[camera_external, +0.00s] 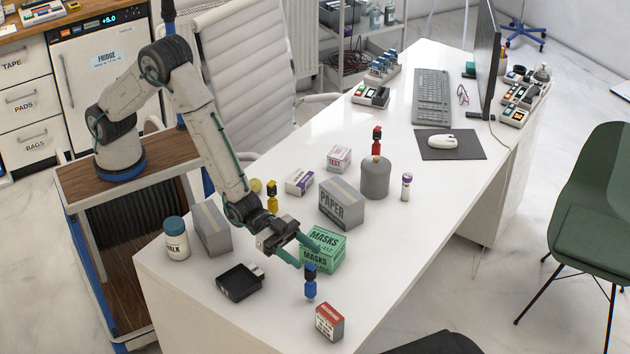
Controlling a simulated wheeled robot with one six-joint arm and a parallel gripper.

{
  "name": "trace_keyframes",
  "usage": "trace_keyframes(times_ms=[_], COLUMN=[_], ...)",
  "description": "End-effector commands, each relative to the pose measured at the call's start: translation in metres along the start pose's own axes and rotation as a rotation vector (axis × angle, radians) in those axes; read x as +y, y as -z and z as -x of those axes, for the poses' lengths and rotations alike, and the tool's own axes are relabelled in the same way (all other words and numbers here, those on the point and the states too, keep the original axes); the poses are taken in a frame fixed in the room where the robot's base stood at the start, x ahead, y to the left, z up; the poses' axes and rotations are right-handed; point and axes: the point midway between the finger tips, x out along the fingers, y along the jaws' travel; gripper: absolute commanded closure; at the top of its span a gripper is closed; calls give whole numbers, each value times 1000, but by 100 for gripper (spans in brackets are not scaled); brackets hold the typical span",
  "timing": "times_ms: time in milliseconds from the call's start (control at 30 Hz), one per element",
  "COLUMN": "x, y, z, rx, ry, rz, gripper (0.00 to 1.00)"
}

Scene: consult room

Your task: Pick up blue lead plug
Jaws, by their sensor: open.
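The blue lead plug (310,283), dark blue and black, stands upright near the front edge of the white desk (375,261). My gripper (305,258) reaches down toward it from the upper left, with its teal fingers apart. The fingertips are close to the top of the plug; I cannot tell whether they touch it or are around it. One finger passes in front of the green masks box (335,262).
A paper box (341,204) stands behind the masks box. The desk's right front edge is clear.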

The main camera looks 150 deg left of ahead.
Motion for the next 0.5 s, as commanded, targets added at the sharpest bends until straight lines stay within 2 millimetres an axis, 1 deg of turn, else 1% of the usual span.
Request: trace_keyframes(times_ms=[33, 100, 167, 267, 467, 500], x=[1, 1, 2, 2, 2, 2], y=[9, 18, 20, 13, -9, -15], z=[0, 0, 1, 0, -2, -3], rx=[44, 89, 111, 120, 117, 116], ry=[-3, -6, -7, -8, -8, -8], rz=[0, 1, 2, 3, 4, 4], gripper=[48, 48, 48, 48, 48, 48])
